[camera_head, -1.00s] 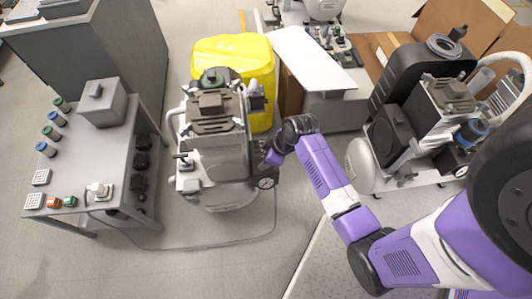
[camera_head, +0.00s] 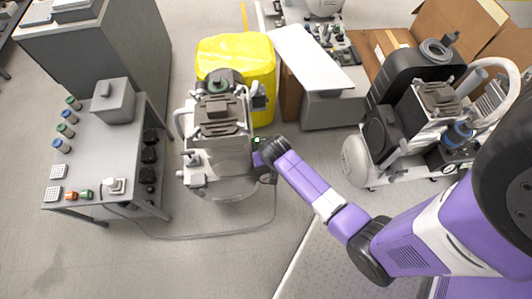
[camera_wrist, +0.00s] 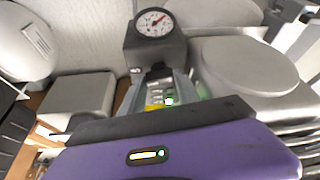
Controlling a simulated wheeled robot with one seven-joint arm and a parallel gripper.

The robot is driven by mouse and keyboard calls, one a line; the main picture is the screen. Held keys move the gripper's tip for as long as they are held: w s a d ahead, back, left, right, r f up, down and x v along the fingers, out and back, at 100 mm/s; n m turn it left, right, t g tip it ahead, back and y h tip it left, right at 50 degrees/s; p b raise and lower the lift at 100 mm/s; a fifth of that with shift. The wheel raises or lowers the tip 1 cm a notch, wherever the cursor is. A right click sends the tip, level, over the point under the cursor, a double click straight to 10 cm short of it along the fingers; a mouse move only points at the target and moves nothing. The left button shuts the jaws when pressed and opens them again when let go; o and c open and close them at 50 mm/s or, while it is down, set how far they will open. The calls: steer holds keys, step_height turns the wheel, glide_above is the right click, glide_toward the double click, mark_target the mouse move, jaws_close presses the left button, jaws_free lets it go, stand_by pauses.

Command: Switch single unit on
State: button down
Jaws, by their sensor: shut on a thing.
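The single compressor unit (camera_head: 222,125) stands on the floor left of centre in the head view, with a dark ribbed top and a pale tank. My purple arm reaches its right side, and my gripper (camera_head: 263,162) is against it there. In the wrist view a dark grey switch box (camera_wrist: 155,52) carries a round white pressure gauge (camera_wrist: 153,22). My gripper's fingers (camera_wrist: 160,92) are closed on a small part at the front of this box, mostly hidden between them. A green glow shows beside the fingers.
A grey bench (camera_head: 128,150) with buttons and sockets stands at left; a cable runs from it across the floor to the unit. A yellow-covered object (camera_head: 250,60) is behind the unit. Another compressor (camera_head: 405,110) stands at right. Floor in front is clear.

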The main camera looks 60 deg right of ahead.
steer(key=shift+m+g, duration=0.3)
steer(key=shift+m, duration=0.7)
steer(key=shift+a+h, duration=0.1)
steer(key=shift+h, duration=0.2)
steer(key=c, duration=0.9)
jaws_free()
steer(key=shift+r, duration=0.1)
steer(key=shift+p+v, duration=0.85)
steer(key=shift+v, duration=2.95)
